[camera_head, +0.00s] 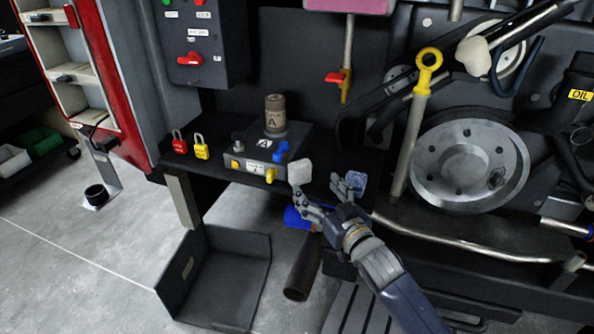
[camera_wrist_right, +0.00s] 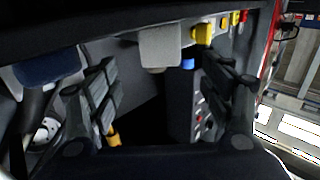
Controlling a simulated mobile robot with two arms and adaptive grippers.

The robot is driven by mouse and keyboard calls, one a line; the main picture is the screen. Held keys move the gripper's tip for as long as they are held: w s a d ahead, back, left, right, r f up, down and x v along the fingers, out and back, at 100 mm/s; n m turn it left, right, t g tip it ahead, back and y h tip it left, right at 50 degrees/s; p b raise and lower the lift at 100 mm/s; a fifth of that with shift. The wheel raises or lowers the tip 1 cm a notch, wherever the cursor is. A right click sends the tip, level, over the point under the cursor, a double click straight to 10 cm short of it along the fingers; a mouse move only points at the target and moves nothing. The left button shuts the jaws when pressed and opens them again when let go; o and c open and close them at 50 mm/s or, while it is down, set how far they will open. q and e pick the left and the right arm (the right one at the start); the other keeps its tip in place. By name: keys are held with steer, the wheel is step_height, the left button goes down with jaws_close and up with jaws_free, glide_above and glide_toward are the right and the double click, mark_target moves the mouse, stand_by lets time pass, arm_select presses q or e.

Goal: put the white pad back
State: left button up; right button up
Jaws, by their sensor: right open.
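The white pad (camera_head: 300,172) is a small pale block at the front edge of the dark shelf, just beyond the left finger of my right gripper (camera_head: 322,194) in the head view. In the right wrist view the white pad (camera_wrist_right: 160,45) shows between the spread fingers of the gripper (camera_wrist_right: 158,95), ahead of them and not held. The gripper is open and empty. A blue pad (camera_head: 356,181) lies by the other finger, and it also shows in the wrist view (camera_wrist_right: 50,66). Whether a finger touches either pad cannot be told. My left gripper is out of view.
A yellow-ringed rod (camera_head: 412,125) and a large metal wheel (camera_head: 462,160) are to the right. An open dark bin (camera_head: 215,285) sits below.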

mark_target(303, 171)
steer(key=x, duration=0.3)
steer(key=shift+w+a, duration=0.25)
steer(key=shift+w, duration=0.2)
arm_select(q)
steer(key=shift+w+r+b, duration=0.2)
steer(key=shift+w+r, duration=0.1)
steer(key=shift+r, duration=0.4)
steer(key=shift+w+r+b, duration=0.2)
steer(key=shift+w+r, duration=0.1)
steer(key=shift+r, duration=0.4)
steer(key=shift+w+r+b, duration=0.2)
steer(key=shift+w+r, duration=0.1)
steer(key=shift+r, duration=0.4)
arm_select(e)
steer(key=shift+x, duration=2.1)
steer(key=shift+r, duration=0.15)
steer(key=c, duration=1)
